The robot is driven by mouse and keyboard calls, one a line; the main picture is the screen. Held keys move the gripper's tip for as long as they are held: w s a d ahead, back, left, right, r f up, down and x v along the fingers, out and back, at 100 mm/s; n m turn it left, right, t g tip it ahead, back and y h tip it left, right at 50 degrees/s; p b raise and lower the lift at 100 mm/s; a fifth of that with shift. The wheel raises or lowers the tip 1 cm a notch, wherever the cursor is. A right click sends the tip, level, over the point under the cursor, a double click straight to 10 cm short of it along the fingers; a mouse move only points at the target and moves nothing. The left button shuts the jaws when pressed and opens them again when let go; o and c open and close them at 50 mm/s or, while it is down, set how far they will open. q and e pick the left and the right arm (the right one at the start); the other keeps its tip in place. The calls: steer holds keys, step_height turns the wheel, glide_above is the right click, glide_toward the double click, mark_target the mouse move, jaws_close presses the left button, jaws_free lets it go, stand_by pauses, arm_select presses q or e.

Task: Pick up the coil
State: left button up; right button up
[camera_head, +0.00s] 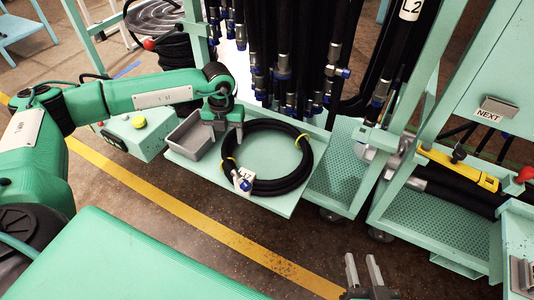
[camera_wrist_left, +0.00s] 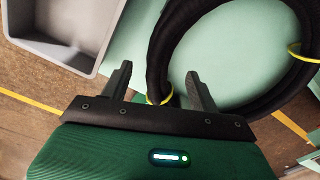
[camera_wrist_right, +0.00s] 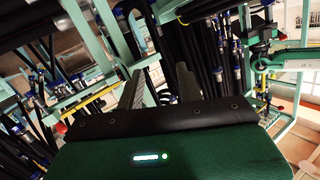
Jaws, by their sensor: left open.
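The coil (camera_head: 306,160) is a black hose wound in a ring, bound with yellow ties, with a white tag and a metal fitting at its near left side. It lies flat on a pale green shelf (camera_head: 210,172). My left gripper (camera_head: 228,128) is open at the coil's far left side. In the left wrist view the coil (camera_wrist_left: 157,50) passes between the open fingers (camera_wrist_left: 160,75), near a yellow tie. I cannot tell whether a finger touches it. My right gripper (camera_head: 361,260) is open and empty, low in the head view, well away from the coil; it also shows in the right wrist view (camera_wrist_right: 160,80).
A grey bin (camera_head: 189,137) stands on the shelf, left of the coil and close to my left gripper. Black hoses (camera_head: 285,50) with metal fittings hang behind. A perforated green tray (camera_head: 335,172) is to the right. A box with a yellow button (camera_head: 139,122) is at left.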

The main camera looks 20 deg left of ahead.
mark_target(228, 143)
arm_select(q)
step_height(228, 143, down, 6)
steer(key=shift+r+b, duration=0.25)
steer(key=shift+b, duration=0.4)
steer(key=shift+s, duration=0.1)
jaws_close()
steer(key=shift+r, duration=0.15)
arm_select(e)
step_height(228, 143, up, 6)
steer(key=w+d+t, duration=0.1)
steer(key=w+t, duration=0.1)
steer(key=t, duration=0.1)
steer(key=shift+w+d+t, duration=0.25)
steer(key=shift+w+t, duration=0.05)
steer(key=shift+w, duration=0.05)
